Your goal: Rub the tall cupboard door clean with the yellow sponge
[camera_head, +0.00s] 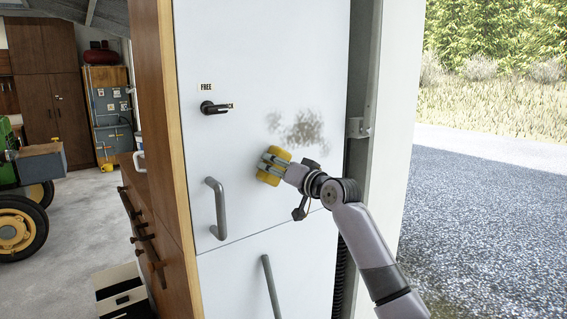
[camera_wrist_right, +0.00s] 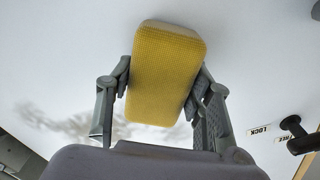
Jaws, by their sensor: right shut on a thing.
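The tall cupboard door (camera_head: 262,50) is white, upright and closed-looking, with a grey-brown smudge (camera_head: 304,128) at its right half. My right gripper (camera_head: 272,165) is shut on the yellow sponge (camera_head: 268,178), just below and left of the smudge. In the right wrist view the sponge (camera_wrist_right: 165,75) sits between both fingers, against or very near the white door (camera_wrist_right: 60,50); I cannot tell if it touches. The smudge (camera_wrist_right: 60,125) shows there behind the gripper, partly hidden. My left gripper is not in view.
A black latch (camera_head: 216,107) and a grey bar handle (camera_head: 216,208) stick out from the door left of the gripper. A second handle (camera_head: 271,285) is on the lower door. A metal post with a hinge (camera_head: 357,128) borders the door at right. A tractor (camera_head: 25,190) stands far left.

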